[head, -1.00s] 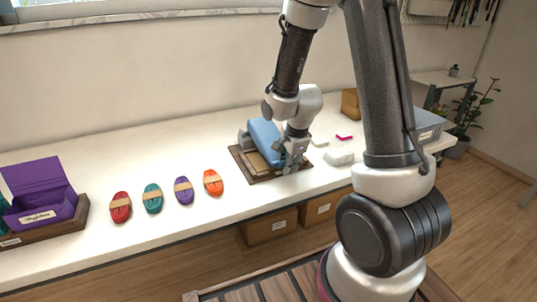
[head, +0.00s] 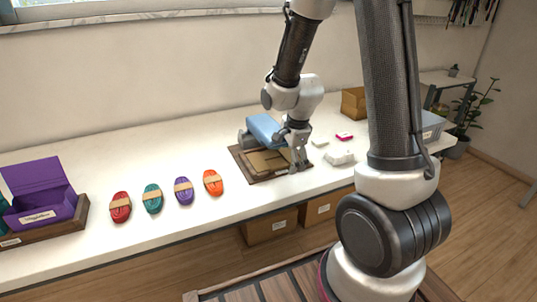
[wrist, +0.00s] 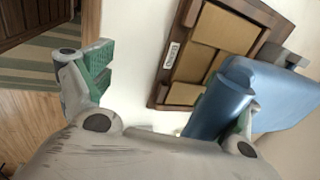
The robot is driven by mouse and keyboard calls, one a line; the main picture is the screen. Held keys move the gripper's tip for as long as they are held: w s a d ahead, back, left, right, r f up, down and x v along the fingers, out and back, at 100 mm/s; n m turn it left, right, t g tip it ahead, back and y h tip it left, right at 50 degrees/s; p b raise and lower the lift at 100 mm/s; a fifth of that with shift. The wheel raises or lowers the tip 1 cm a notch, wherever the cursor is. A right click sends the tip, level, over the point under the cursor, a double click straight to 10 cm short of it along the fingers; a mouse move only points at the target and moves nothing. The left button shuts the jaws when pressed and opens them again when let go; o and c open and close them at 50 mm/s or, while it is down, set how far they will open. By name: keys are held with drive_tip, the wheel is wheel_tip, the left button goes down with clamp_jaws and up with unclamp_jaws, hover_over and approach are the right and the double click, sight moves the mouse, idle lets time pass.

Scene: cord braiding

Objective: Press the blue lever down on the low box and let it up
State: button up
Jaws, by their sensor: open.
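The blue lever (head: 265,128) is a broad blue plate hinged at the back of the low box (head: 240,164), a dark wood-framed base with tan cardboard panels. The lever stands raised at a slant above the panels. In the wrist view its rounded front end (wrist: 213,108) covers most of my right-hand finger. My gripper (head: 299,162) is open at the right side of the low box, its fingers pointing down near the frame's edge. In the wrist view the left-hand green-padded finger (wrist: 95,68) is clear of the lever. I cannot tell whether the other finger touches it.
Red, teal, purple and orange cord bundles (head: 213,182) lie left of the low box. An open purple box (head: 42,205) stands at the far left. A white block (head: 339,157) and a pink item (head: 344,136) lie to the right. The front strip of table is clear.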

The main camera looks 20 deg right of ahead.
drive_tip(key=w+v, duration=0.3)
drive_tip(key=v, duration=0.9)
drive_tip(key=shift+r, duration=0.45)
drive_tip(key=shift+a, duration=0.1)
drive_tip(key=shift+s, duration=0.1)
drive_tip(key=s+d+r+n, duration=0.1)
drive_tip(key=s+r+n, duration=0.2)
drive_tip(key=s+n, duration=0.3)
drive_tip(key=s+d+r+n+t, duration=0.1)
drive_tip(key=s+r+n, duration=0.2)
drive_tip(key=s+n, duration=0.2)
drive_tip(key=s+r+n, duration=0.3)
drive_tip(key=s+n, duration=0.3)
drive_tip(key=s, duration=0.4)
drive_tip(key=shift+s+d+r+n, duration=0.3)
drive_tip(key=shift+s+d, duration=0.1)
